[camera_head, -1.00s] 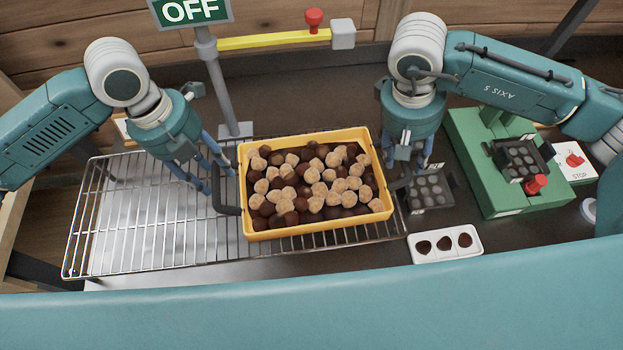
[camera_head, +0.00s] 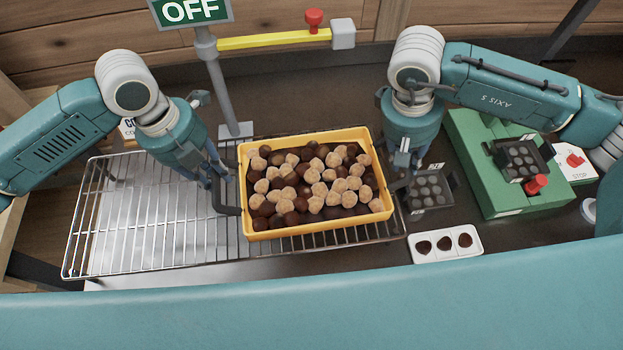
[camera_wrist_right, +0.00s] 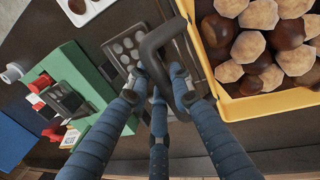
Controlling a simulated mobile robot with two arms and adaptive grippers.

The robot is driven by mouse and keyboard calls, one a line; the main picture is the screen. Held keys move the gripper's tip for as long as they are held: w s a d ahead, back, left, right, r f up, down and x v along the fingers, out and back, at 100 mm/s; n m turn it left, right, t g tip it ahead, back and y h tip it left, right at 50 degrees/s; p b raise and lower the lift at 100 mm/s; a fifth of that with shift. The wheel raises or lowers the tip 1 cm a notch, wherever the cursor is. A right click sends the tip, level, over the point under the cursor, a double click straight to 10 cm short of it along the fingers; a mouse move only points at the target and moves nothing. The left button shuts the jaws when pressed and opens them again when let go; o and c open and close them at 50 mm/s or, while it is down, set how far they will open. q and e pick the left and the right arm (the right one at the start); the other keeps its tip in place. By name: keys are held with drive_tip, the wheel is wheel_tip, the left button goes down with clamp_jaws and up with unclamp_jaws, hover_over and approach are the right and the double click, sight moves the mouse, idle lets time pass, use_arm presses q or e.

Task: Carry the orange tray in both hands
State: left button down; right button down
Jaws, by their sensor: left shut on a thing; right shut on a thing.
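The orange tray (camera_head: 312,229) is full of brown chestnuts and paler tan ones and sits on the wire rack. It has a dark handle on each side. My left gripper (camera_head: 213,181) is shut on the tray's left handle (camera_head: 228,211). My right gripper (camera_head: 406,181) is shut on its right handle, which shows as a dark loop in the right wrist view (camera_wrist_right: 160,38). In that view the fingers (camera_wrist_right: 165,88) close around the handle, beside the tray's rim (camera_wrist_right: 270,104). The fingertips are partly hidden in the head view.
The wire rack (camera_head: 140,220) is bare left of the tray. A grey post with an OFF sign (camera_head: 190,11) and yellow arm (camera_head: 270,41) stands behind. A dark mould (camera_head: 430,190), a white sample dish (camera_head: 446,245) and a green machine (camera_head: 480,165) are at right.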

use_arm(q)
drive_tip(key=shift+w+d+r, duration=0.1)
drive_tip(key=shift+w+r, duration=0.05)
drive_tip(key=shift+r, duration=0.1)
use_arm(e)
drive_tip(key=shift+w+r, duration=0.1)
drive_tip(key=shift+r, duration=0.05)
